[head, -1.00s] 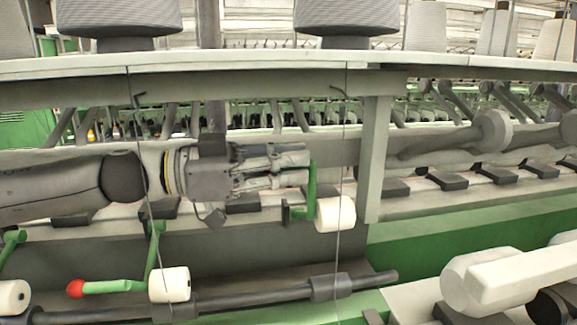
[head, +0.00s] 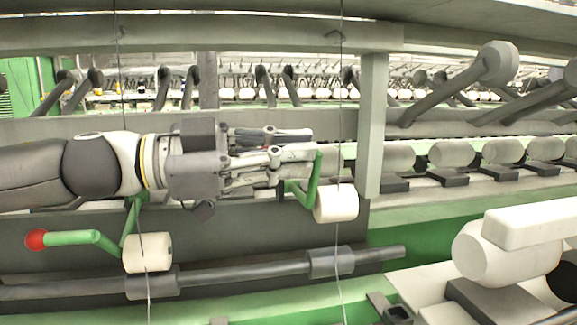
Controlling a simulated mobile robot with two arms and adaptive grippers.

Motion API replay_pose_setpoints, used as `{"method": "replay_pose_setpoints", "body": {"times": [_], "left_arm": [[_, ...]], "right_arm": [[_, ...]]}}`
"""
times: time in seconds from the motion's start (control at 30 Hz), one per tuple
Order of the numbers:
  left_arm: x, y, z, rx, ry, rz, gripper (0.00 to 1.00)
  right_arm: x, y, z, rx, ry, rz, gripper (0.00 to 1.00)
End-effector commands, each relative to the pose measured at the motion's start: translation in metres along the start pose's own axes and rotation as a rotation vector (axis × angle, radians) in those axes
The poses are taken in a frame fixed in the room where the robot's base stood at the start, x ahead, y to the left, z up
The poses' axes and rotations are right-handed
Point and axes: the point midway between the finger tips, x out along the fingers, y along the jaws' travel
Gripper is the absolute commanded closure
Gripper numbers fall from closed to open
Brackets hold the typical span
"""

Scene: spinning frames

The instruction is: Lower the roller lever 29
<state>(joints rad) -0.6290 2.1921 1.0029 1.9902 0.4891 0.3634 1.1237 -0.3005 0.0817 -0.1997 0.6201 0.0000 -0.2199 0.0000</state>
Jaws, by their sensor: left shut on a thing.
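Two green roller levers with white rollers show in the head view. The right-hand lever (head: 309,190) stands raised, with its white roller (head: 336,203) above the dark rod. My left gripper (head: 308,145) reaches in from the left and is shut on the upper end of this lever, so its fingers hide that end. The other lever (head: 72,238) lies lower at the left, with a red knob (head: 36,239) and a white roller (head: 147,253) close to the rod. No number is readable on either. My right gripper is out of view.
A dark rod with collars (head: 235,274) runs below the rollers. A grey post (head: 372,125) stands right of the held lever. Thin wires hang in front of both rollers. A large white cylinder (head: 486,250) fills the lower right. Grey arms line the back.

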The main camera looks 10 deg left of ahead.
Motion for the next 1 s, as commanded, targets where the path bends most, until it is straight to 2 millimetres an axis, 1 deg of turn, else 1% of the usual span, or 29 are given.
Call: {"method": "replay_pose_setpoints", "body": {"times": [0.03,0.2,0.63,0.67,0.8,0.93,0.97,1.0], "left_arm": [[0.000,0.007,0.007,0.020,-0.001,0.001,1.00],[0.000,0.013,0.010,0.069,-0.002,0.001,1.00],[0.000,0.013,0.008,0.087,-0.002,0.001,1.00],[0.000,0.013,0.008,0.087,-0.002,0.001,0.88],[0.000,0.013,0.008,0.087,-0.002,0.000,0.71],[-0.003,0.013,0.008,0.087,-0.002,-0.002,0.70],[-0.005,0.012,0.007,0.088,-0.001,-0.002,0.65],[-0.008,0.012,0.007,0.088,-0.001,-0.003,0.65]], "right_arm": [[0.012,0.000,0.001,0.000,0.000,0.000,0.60],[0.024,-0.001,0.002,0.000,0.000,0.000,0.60],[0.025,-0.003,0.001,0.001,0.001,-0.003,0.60],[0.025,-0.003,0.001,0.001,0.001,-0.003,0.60],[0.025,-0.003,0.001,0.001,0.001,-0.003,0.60],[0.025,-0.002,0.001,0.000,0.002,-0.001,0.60],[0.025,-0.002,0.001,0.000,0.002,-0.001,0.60],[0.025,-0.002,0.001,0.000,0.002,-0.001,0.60]]}}
